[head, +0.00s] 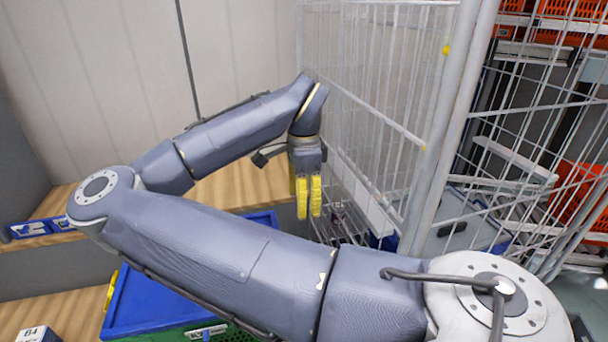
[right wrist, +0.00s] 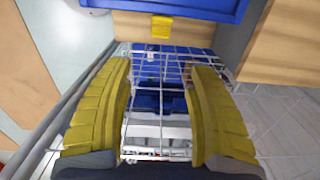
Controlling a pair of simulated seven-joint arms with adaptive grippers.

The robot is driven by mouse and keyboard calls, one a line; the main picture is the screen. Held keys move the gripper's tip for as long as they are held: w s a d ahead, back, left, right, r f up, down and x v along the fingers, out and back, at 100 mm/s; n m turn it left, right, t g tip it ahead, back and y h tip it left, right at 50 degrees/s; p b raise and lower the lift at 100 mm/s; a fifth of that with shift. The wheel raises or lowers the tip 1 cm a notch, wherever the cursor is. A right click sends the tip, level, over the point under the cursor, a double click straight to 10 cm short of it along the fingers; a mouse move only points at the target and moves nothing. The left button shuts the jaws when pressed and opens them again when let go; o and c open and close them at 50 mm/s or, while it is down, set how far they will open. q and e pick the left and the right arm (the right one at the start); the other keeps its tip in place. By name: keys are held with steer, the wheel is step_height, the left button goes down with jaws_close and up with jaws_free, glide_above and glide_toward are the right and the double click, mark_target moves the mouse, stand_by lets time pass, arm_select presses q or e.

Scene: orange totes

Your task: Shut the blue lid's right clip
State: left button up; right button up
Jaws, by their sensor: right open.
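The blue lid (head: 150,305) lies on a green crate (head: 170,336) at the lower left of the head view. My right arm crosses in front and hides much of the lid, including its right side. A yellow clip (head: 111,291) shows at the lid's left edge. My right gripper (head: 308,215) hangs fingers down beyond the lid, beside the wire cage. In the right wrist view its yellow fingers (right wrist: 164,120) are apart with nothing held. A blue edge (right wrist: 200,8), apparently the lid, is at the top there, with a yellow clip (right wrist: 161,27) sticking out. My left gripper is out of view.
A white wire cage (head: 375,95) stands close right of my right gripper. Orange totes (head: 575,195) are at the far right. A wooden surface (head: 240,185) lies behind the arm, and a small white box marked B4 (head: 38,334) is at the lower left.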

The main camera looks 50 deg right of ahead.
step_height(320, 180, down, 17)
steer(key=shift+f, duration=0.1)
stand_by(0.6)
steer(key=c, duration=1.2)
